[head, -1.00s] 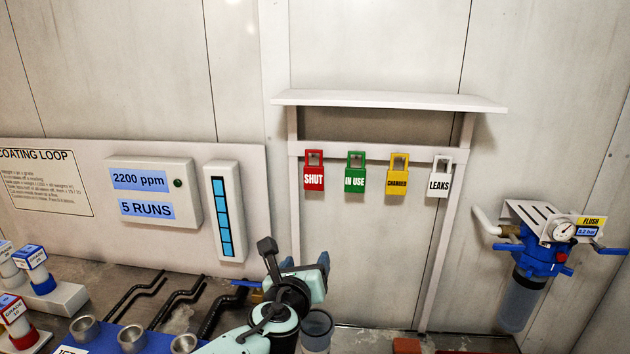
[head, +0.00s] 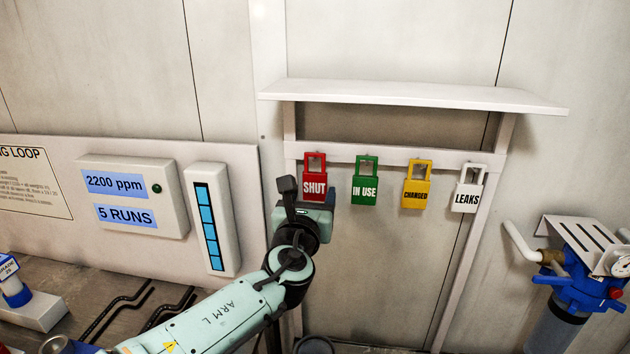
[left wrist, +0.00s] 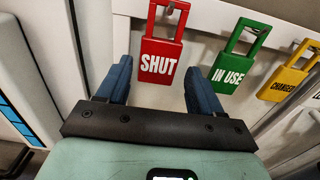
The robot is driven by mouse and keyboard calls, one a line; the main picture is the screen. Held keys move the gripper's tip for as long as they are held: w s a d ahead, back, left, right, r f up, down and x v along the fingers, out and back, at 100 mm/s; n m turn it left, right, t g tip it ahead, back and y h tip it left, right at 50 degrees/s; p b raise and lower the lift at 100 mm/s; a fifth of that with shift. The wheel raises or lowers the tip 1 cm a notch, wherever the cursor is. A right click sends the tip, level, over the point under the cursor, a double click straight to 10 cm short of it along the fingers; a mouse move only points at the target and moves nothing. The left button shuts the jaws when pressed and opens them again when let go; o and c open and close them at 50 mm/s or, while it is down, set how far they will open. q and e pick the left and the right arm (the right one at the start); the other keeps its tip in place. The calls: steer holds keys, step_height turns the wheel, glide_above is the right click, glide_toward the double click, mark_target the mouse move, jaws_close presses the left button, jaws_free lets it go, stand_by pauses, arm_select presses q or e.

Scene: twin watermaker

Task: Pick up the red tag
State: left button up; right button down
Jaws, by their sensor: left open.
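The red tag (head: 315,184) is marked SHUT and hangs by its loop from the white rail, leftmost in the row of tags. In the left wrist view the red tag (left wrist: 160,60) is just ahead, roughly in line with the space between the blue fingers. My left gripper (left wrist: 160,82) is open and empty, and no contact with the tag shows. In the head view my left gripper (head: 318,196) is close to the tag and overlaps its lower edge. My right gripper is in neither view.
A display box (head: 132,195) is on the left wall panel, and a blue filter unit (head: 580,280) at right.

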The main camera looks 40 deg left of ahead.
mark_target(315, 184)
arm_select(q)
steer(key=x, duration=0.2)
steer(key=p+x, duration=0.1)
steer(key=x, duration=0.4)
steer(key=shift+r+p, duration=0.25)
steer(key=shift+p, duration=0.1)
steer(key=c, duration=0.7)
